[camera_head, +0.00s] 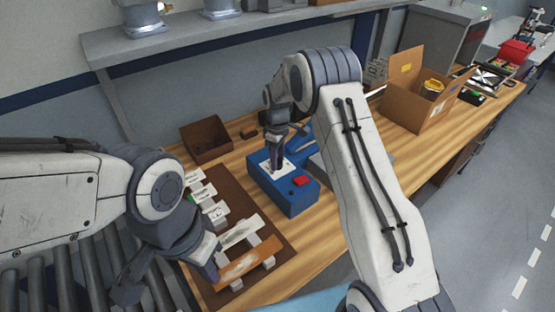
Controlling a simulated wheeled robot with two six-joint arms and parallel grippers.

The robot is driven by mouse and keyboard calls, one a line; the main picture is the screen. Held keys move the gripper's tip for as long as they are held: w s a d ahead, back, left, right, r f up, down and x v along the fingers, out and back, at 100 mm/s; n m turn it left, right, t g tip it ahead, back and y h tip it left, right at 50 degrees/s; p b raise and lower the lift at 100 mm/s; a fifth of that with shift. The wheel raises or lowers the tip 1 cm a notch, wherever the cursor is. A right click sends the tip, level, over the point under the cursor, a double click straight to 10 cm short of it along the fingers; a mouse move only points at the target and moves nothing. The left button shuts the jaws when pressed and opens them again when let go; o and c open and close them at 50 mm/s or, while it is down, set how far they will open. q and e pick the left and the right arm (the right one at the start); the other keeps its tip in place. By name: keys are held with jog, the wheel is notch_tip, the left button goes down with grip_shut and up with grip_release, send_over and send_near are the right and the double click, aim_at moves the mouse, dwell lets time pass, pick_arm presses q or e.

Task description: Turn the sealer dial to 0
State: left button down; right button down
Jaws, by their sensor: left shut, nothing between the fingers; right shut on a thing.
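The blue sealer (284,200) sits on the wooden bench near the middle of the camera_head view. It has a white dial plate (263,170) and a red button (301,181) on top. My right gripper (276,170) points down at the white plate and is shut on the dial, which its fingers hide. I cannot read the dial's setting. My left gripper (211,274) is shut and empty, low at the left beside the front of the brown mat, apart from the sealer.
The brown mat (270,238) holds labelled white blocks and two flat strips. An open brown bin (205,138) stands behind it. A cardboard box (408,105) with a yellow item stands at the right. A grey shelf (180,42) runs above. Rollers (60,275) lie at the lower left.

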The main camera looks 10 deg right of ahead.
jog(key=n, duration=0.4)
jog(key=shift+w, duration=0.1)
jog(key=shift+r+n, duration=0.1)
jog(key=shift+n, duration=2.1)
jog(key=shift+c, duration=1.9)
grip_release()
notch_tip(320, 180, up, 10)
jog(key=b, duration=0.2)
jog(key=shift+r+b, duration=0.2)
jog(key=shift+b, duration=0.1)
jog(key=shift+a, duration=0.1)
